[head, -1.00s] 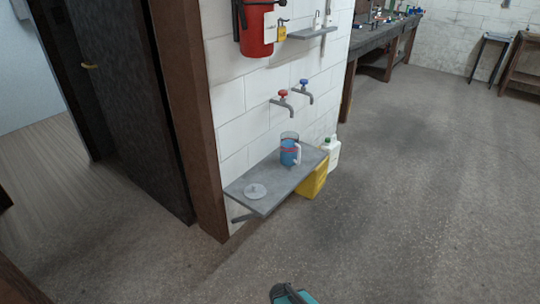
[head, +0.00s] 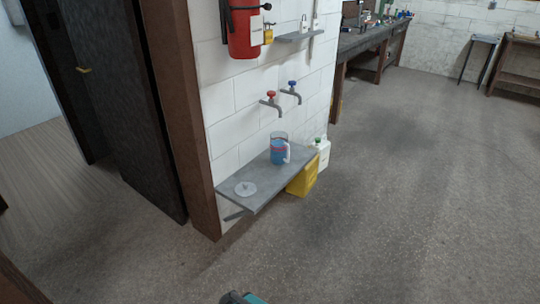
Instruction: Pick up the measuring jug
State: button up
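The measuring jug (head: 278,153) stands upright on a grey wall shelf (head: 262,183), below two taps. It is clear, with blue contents, a red band and a white handle on its right side. A round pale lid-like disc (head: 245,188) lies on the shelf's near left end. A teal and dark part at the bottom edge of the head view looks like part of my own arm. My gripper's fingers cannot be made out, and nothing of mine is near the jug.
A red-handled tap (head: 271,97) and a blue-handled tap (head: 292,86) stick out above the shelf. A yellow container (head: 303,179) and a white canister (head: 321,155) stand on the floor beside it. Open floor (head: 400,210) lies to the right. A dark door (head: 115,100) is at left.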

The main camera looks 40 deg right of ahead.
aim_at(279, 147)
jog(key=z, duration=0.05)
jog(key=i, duration=0.95)
jog(key=u, duration=0.15)
jog(key=k, duration=0.9)
jog(key=z, duration=0.15)
jog(key=i, duration=0.55)
